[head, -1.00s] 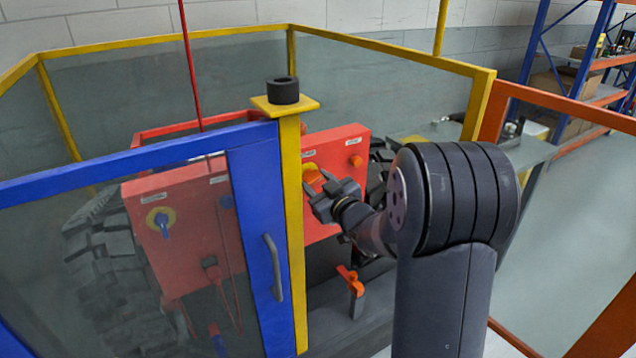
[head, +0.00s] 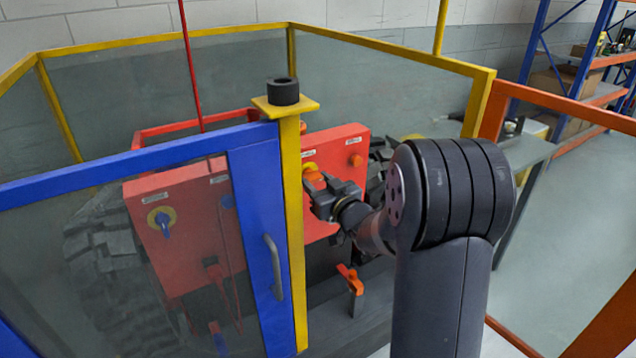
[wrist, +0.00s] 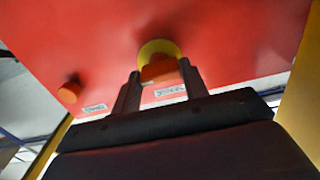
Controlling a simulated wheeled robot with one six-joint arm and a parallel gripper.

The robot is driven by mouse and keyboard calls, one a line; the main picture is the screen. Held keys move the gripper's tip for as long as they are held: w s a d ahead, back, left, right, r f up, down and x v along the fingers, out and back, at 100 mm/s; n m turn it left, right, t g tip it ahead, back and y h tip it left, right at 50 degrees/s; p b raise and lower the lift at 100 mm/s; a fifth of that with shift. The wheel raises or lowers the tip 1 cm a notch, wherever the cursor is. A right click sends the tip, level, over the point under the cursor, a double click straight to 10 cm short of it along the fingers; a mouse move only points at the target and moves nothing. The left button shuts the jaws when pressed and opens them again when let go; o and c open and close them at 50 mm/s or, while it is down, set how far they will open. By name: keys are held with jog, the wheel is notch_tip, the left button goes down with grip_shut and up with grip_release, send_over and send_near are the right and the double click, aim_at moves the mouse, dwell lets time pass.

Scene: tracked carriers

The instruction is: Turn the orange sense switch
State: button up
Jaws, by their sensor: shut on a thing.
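The orange sense switch (wrist: 160,69) sits on a yellow round plate on the red panel (wrist: 230,45). In the wrist view my gripper (wrist: 158,80) has one finger on each side of the switch handle, shut on it. In the head view my gripper (head: 318,186) is at the red carrier's panel (head: 345,143), and the orange switch (head: 313,171) shows just beyond the fingers, partly hidden by them. The label's text beside the switch is too small to read.
An orange knob (head: 355,160) is right of the switch. A blue-framed gate (head: 262,200) and yellow post (head: 291,230) stand close on the left. A blue switch (head: 163,222) is behind the clear gate panel. An orange-handled lever (head: 350,279) is below my gripper. Open floor lies right.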

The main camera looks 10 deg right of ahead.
jog(key=o, duration=1)
jog(key=v, duration=1.1)
jog(key=shift+b, duration=0.35)
jog(key=shift+w, duration=0.2)
jog(key=x, duration=1)
jog(key=shift+w+a+p, duration=0.2)
jog(key=shift+w+p, duration=0.15)
jog(key=shift+p, duration=0.05)
jog(key=shift+s+d, duration=0.1)
